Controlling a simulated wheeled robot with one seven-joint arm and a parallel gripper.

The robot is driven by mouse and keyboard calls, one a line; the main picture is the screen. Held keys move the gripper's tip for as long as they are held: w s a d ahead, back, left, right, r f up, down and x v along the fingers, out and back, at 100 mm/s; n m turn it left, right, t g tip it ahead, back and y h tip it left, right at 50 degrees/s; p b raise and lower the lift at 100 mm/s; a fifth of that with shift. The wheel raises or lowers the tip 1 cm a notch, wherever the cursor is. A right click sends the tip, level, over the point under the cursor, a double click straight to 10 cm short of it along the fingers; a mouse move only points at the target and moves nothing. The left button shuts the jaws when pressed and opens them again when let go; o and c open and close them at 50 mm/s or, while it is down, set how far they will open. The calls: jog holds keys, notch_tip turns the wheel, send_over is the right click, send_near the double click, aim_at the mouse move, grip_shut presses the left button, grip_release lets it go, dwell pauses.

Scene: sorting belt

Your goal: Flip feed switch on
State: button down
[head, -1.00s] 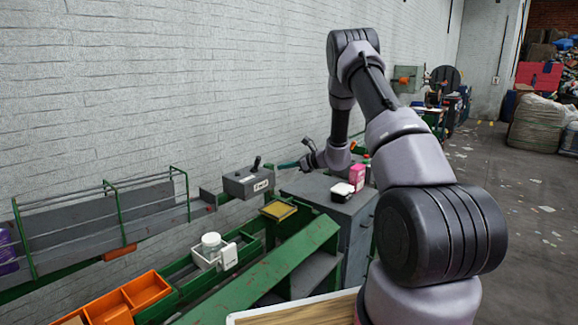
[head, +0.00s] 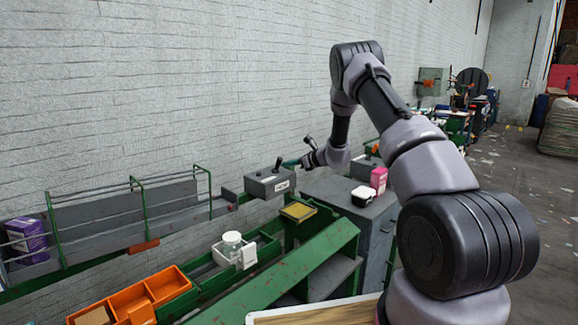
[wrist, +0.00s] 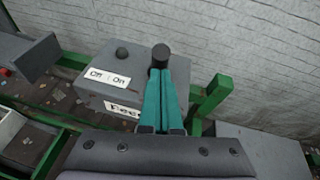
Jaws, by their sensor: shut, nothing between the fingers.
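The feed switch is a grey box (head: 268,183) on the green frame by the wall, with a short black lever (head: 278,162) on top. In the wrist view the box (wrist: 128,85) carries an "Off : On" label and a partly covered feed label. The lever's black round end (wrist: 160,52) shows just beyond my fingertips, on the "On" side of the label. Its lower part is hidden by my fingers. My gripper (wrist: 160,73), with teal fingers, is shut and empty, right at the lever; I cannot tell whether they touch. It also shows in the head view (head: 287,163).
A small black knob (wrist: 122,53) stands on the box left of the lever. A green post (wrist: 211,98) rises close on the right. A grey cabinet (head: 378,250) with a pink carton (head: 378,179) stands to the right. Orange bins (head: 160,287) and a white jar (head: 232,238) are lower left.

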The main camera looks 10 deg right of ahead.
aim_at(277, 171)
jog(key=shift+r, duration=0.1)
jog(key=shift+w+a+r+g, duration=0.1)
jog(key=shift+w+r+g, duration=0.05)
jog(key=shift+g, duration=0.15)
jog(key=shift+a+r+h, duration=0.1)
jog(key=shift+h, duration=0.3)
jog(key=shift+w+a+r+g+h, duration=0.35)
jog(key=shift+w+r+g+h, duration=0.2)
jog(key=shift+g, duration=0.35)
jog(key=shift+w+a+r+g+h, duration=0.3)
jog(key=shift+w+g+h, duration=0.15)
jog(key=shift+g+h, duration=0.1)
jog(key=shift+w+a+r+g+h, duration=0.3)
jog(key=shift+w+g+h, duration=0.15)
jog(key=shift+g, duration=0.1)
jog(key=shift+w+a+r, duration=0.25)
jog(key=shift+w+a, duration=0.55)
jog(key=shift+w, duration=0.25)
jog(key=shift+w+a+r, duration=0.1)
jog(key=shift+a, duration=0.15)
